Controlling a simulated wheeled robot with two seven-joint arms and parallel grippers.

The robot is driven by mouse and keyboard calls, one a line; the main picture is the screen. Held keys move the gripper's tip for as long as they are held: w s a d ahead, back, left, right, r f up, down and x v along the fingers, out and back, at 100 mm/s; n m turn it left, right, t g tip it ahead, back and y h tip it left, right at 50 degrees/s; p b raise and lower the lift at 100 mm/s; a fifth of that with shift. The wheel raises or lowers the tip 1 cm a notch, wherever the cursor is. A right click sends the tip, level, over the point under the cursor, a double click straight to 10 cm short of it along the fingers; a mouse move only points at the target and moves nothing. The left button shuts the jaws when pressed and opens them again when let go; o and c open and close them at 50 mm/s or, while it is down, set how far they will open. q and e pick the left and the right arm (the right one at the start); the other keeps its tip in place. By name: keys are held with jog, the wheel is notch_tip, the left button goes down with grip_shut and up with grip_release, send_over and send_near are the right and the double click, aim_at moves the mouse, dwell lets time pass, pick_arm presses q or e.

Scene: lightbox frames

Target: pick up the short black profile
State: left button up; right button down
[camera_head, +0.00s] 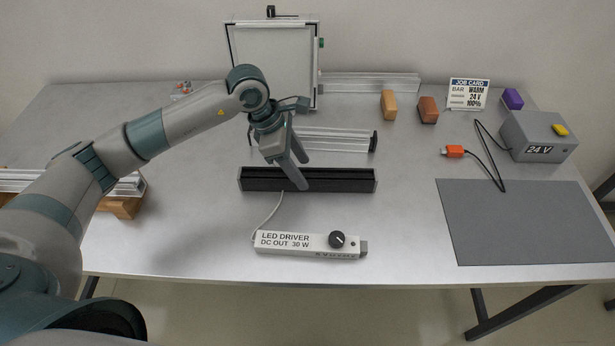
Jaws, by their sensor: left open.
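The short black profile (340,181) lies lengthwise from left to right on the grey table, in the middle of the head view. My left gripper (295,175) points down at it from above and behind, with its fingers apart. The fingertips overlap the middle of the profile in the picture. I cannot tell whether they touch it. The far finger hides a small part of the profile's back edge and the near finger covers some of its top. My right gripper is not in the view.
A white LED driver (290,244) with a cable lies in front of the profile. A silver profile (335,140) lies behind it. A framed panel (275,60) stands at the back. A grey mat (525,222), a 24 V box (538,137) and coloured blocks (428,110) are at right.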

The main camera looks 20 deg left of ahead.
aim_at(307, 173)
pick_arm(q)
jog(key=p+x, duration=0.1)
jog(key=x, duration=0.2)
jog(key=shift+d+p, duration=0.25)
jog(key=shift+p, duration=0.05)
jog(key=shift+w+d+f, duration=0.1)
jog(key=shift+f, duration=0.2)
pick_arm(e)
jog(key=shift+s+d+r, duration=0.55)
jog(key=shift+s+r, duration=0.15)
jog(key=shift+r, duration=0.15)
pick_arm(q)
grip_shut()
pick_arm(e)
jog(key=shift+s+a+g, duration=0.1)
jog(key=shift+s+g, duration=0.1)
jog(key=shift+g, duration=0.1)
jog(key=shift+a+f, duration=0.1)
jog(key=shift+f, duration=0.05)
